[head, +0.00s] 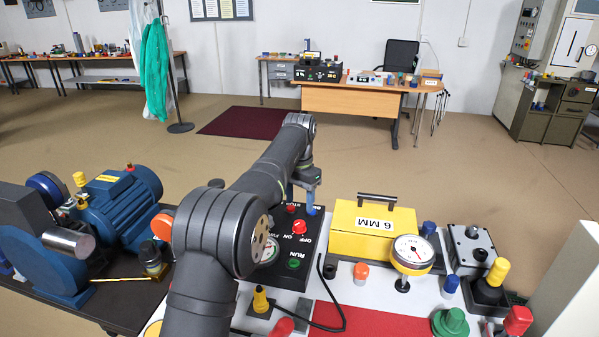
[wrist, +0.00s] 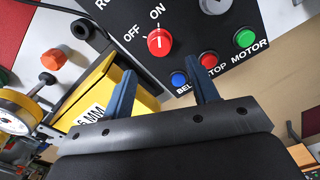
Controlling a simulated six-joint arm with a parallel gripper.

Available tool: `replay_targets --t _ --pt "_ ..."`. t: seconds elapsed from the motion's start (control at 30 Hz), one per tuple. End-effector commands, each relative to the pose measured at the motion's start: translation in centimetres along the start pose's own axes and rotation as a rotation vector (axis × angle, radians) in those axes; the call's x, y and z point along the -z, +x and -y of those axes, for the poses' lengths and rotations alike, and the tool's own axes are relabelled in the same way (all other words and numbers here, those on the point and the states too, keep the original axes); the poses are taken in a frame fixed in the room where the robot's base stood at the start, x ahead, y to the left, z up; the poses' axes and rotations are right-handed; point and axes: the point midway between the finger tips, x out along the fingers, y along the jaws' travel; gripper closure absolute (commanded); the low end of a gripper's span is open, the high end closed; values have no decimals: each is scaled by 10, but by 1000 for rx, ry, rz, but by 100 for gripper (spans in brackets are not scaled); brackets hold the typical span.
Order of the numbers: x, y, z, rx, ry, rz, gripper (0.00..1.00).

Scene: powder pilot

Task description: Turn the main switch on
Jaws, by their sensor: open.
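The main switch is a red rotary knob (wrist: 160,42) on a black control panel (head: 268,262), with OFF and ON printed beside it. In the head view the red knob (head: 298,227) stands near the middle of the panel. A small white mark shows on the knob, but I cannot tell surely which label it points to. My gripper (wrist: 160,66) is open and empty, its two blue fingers spread apart. In the head view my gripper (head: 301,202) is over the far part of the panel, beyond the knob. I see no contact with the knob.
Blue (wrist: 178,79), red (wrist: 209,58) and green (wrist: 244,38) buttons sit close to the fingers in the wrist view. A yellow "6 MM" box (head: 350,243) stands right of the panel, with a dial gauge (head: 412,252) beside it. A blue motor (head: 125,205) stands left.

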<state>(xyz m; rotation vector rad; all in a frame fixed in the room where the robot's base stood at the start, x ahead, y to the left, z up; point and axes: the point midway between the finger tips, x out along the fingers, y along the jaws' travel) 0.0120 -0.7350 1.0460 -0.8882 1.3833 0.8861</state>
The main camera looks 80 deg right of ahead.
Motion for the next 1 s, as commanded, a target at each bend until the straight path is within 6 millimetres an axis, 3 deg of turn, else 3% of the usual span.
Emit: replay_targets --t 0.2,0.4,0.6,1.0 --pt "1 -54 0 1 0 -3 46" --pt "1 -83 0 0 0 0 46" --pt "0 -97 0 0 0 0 46" --pt "0 -99 0 0 0 1 46"
